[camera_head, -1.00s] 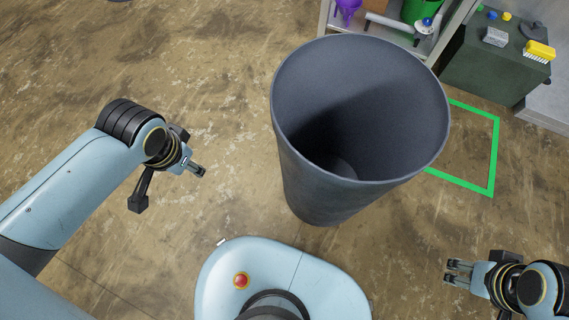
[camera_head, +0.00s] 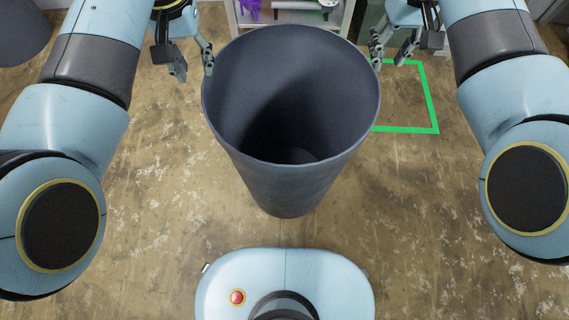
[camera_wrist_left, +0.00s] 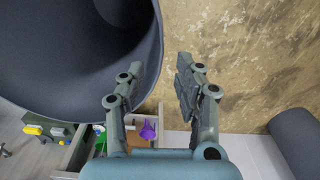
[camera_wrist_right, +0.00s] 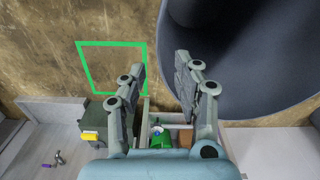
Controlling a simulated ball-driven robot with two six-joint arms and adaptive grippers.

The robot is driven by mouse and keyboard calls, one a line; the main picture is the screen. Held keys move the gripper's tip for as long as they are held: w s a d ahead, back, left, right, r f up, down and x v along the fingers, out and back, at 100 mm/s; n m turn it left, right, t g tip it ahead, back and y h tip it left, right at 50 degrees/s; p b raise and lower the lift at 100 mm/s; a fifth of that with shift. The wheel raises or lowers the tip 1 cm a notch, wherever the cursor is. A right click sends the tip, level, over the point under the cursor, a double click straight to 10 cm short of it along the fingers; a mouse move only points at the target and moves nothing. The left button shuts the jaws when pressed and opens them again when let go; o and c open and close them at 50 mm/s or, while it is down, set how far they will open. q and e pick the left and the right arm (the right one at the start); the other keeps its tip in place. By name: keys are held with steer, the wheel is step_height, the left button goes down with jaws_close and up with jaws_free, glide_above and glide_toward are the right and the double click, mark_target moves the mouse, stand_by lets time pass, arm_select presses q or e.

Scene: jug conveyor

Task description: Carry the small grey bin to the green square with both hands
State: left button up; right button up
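The grey bin (camera_head: 290,185) stands upright in front of me, open at the top and empty. The green square (camera_head: 431,95) is an outline on the floor behind it to the right; it also shows in the right wrist view (camera_wrist_right: 81,68). My left gripper (camera_head: 194,66) is open at the bin's left rim, with the rim between its fingers in the left wrist view (camera_wrist_left: 156,62). My right gripper (camera_head: 391,53) is open at the right rim, its fingers either side of the rim line in its wrist view. Whether either finger touches the bin cannot be told.
A shelf (camera_head: 345,15) with a purple item (camera_head: 250,8) stands behind the bin. A dark green cabinet (camera_wrist_right: 96,122) stands beside the square. Another dark bin (camera_head: 22,35) is at the far left.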

mark_target(211, 99)
arm_select(q)
steer(key=shift+w+d+r, duration=0.3)
steer(key=shift+r, duration=0.05)
arm_select(e)
steer(key=shift+w+a+r, duration=0.3)
steer(key=shift+w+r, duration=0.05)
steer(key=shift+r, duration=0.05)
